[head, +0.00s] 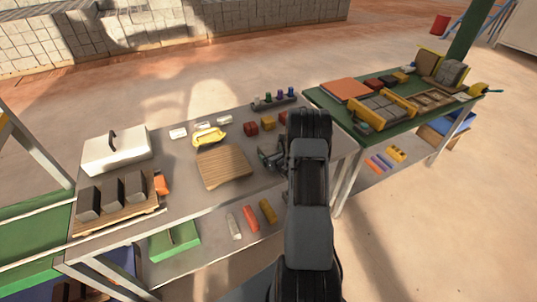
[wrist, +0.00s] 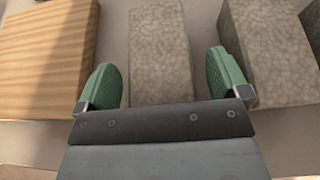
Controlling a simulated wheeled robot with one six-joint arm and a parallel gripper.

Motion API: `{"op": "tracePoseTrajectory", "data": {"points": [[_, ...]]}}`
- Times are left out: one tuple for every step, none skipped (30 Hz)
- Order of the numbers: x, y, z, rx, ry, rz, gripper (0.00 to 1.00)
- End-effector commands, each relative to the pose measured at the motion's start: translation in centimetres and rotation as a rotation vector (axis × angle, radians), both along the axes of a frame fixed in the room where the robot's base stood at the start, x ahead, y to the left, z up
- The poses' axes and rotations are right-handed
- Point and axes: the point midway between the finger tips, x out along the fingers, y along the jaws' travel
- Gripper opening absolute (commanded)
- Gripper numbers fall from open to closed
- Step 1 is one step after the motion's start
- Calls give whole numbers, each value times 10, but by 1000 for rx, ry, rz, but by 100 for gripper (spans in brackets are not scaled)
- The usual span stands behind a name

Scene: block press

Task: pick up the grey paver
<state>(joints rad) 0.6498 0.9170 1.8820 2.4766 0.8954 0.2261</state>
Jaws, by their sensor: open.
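In the wrist view a grey paver (wrist: 160,55) with a mottled top lies between the two green fingers of my gripper (wrist: 164,78). The gripper is open, with a gap on each side of the paver. How far down the fingers reach beside it I cannot tell. A second grey paver (wrist: 268,50) lies to the right, close to the right finger. In the head view my gripper (head: 272,157) is over the grey table, right of a wooden board. My arm hides the pavers by the gripper there.
The wooden board (head: 223,166) lies just left of the gripper. Red blocks (head: 251,128) and a yellow tool (head: 210,136) lie behind. Dark grey blocks (head: 111,193) stand on a pallet at left. A green table (head: 322,103) with yellow-framed trays adjoins at right.

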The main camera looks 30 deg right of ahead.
Motion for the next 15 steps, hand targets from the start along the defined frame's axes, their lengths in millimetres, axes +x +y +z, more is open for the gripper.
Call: {"op": "tracePoseTrajectory", "data": {"points": [[4, 0, -1, 0, 0, 1, 94], [6, 0, -2, 0, 0, 1, 94], [8, -1, -3, 0, 0, 1, 94], [9, -1, -4, 0, 1, 0, 94], [10, -1, -4, 0, 1, 0, 94], [10, -1, -5, 0, 1, 0, 94], [10, -1, -5, 0, 1, 0, 94], [10, -1, -5, 0, 1, -1, 94], [10, -1, -5, 0, 0, -1, 94], [10, -1, -5, 0, 0, -1, 94], [10, -1, -5, 0, 0, -1, 94], [10, -1, -5, 0, 0, -1, 93], [10, -1, -5, 0, 0, -1, 90], [10, -1, -5, 0, 0, 0, 87], [10, -1, -5, 0, 0, 0, 83]]}}
